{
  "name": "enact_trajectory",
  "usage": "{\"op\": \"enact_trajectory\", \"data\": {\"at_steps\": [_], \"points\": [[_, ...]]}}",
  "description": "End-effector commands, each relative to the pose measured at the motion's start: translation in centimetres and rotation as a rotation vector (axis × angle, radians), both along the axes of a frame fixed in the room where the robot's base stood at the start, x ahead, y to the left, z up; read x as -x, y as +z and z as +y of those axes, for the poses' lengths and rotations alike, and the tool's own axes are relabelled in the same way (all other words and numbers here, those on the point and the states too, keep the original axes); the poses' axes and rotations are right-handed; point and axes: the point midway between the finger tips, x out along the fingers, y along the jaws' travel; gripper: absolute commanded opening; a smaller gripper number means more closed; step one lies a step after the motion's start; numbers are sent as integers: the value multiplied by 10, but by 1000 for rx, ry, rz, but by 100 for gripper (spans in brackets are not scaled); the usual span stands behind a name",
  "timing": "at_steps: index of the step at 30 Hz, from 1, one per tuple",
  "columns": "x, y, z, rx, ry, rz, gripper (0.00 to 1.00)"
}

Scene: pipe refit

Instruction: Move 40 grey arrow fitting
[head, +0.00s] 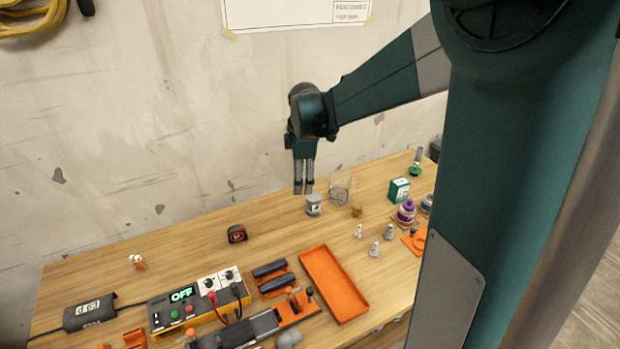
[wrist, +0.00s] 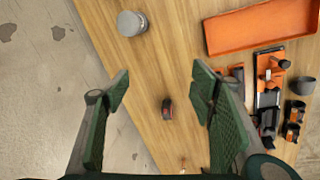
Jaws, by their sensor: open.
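My gripper (head: 303,190) is open and empty, pointing down near the back edge of the table. Another grey rounded piece (head: 289,339) sits at the front edge, partly cut off.
A black-red tape measure (head: 237,234) lies left of the grey fitting. An empty orange tray (head: 333,283) lies in front. Several small grey pieces (head: 374,250), a brass piece (head: 356,210) and a green box (head: 399,190) stand right. The wall (head: 150,130) rises behind the table.

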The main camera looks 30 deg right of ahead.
Motion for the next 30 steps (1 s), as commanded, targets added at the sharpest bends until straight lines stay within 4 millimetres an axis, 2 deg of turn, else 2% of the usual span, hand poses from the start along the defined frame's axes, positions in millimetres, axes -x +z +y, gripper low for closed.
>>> {"op": "enact_trajectory", "data": {"at_steps": [14, 30], "points": [[-44, -35, -36, 22, 194, 74, 55], [-82, -88, -78, 26, 420, 154, 55]]}}
